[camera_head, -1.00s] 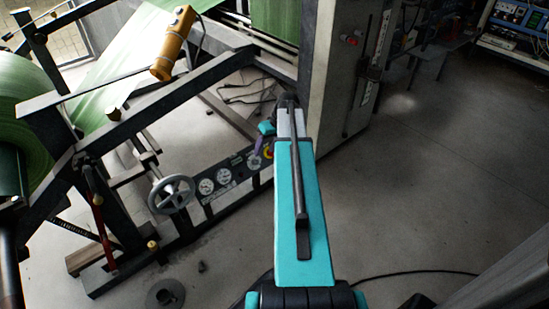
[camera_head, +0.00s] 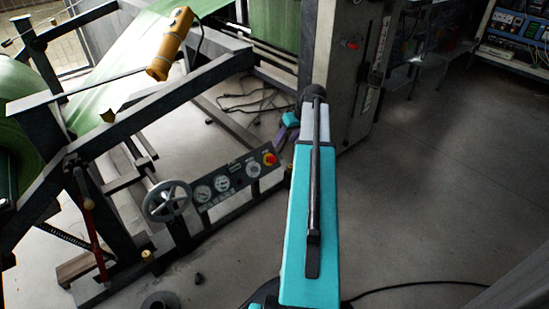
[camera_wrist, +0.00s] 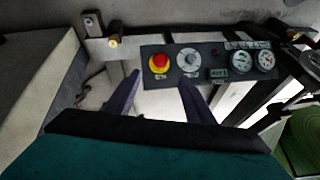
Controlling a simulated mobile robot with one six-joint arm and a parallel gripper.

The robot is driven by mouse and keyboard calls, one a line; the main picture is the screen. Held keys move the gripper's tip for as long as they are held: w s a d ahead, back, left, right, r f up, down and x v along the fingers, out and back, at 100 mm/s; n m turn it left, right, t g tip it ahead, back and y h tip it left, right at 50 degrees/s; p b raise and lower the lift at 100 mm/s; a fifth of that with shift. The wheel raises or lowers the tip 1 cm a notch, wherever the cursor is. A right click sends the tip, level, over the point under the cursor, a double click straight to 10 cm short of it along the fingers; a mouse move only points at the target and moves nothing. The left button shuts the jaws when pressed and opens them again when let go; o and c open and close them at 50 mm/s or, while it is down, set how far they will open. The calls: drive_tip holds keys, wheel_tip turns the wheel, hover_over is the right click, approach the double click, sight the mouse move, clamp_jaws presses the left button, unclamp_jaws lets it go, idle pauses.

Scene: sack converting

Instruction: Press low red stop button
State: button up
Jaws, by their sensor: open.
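The red stop button (camera_head: 270,159) has a yellow base and sits at the right end of a low dark control panel (camera_head: 238,183). In the wrist view the red button (camera_wrist: 159,62) is at the panel's left end, just beyond the gap between my fingertips. My gripper (camera_wrist: 157,84) is open and empty, its two dark fingers apart. In the head view my gripper (camera_head: 287,128) shows only partly, up and right of the button, behind my arm. The fingers look clear of the button; the exact distance cannot be told.
The panel also carries gauges (camera_head: 212,189) and a dial. A grey handwheel (camera_head: 166,201) stands left of it. A yellow pendant (camera_head: 169,44) hangs over the frame, and a tall machine cabinet (camera_head: 343,70) stands behind. The floor (camera_head: 430,190) at right is mostly clear.

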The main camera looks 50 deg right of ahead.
sight(273, 158)
drive_tip(key=b+x, duration=0.5)
drive_tip(key=x, duration=0.8)
drive_tip(key=shift+a+f, duration=0.1)
drive_tip(key=shift+f, duration=0.1)
drive_tip(key=shift+c, duration=0.4)
clamp_jaws()
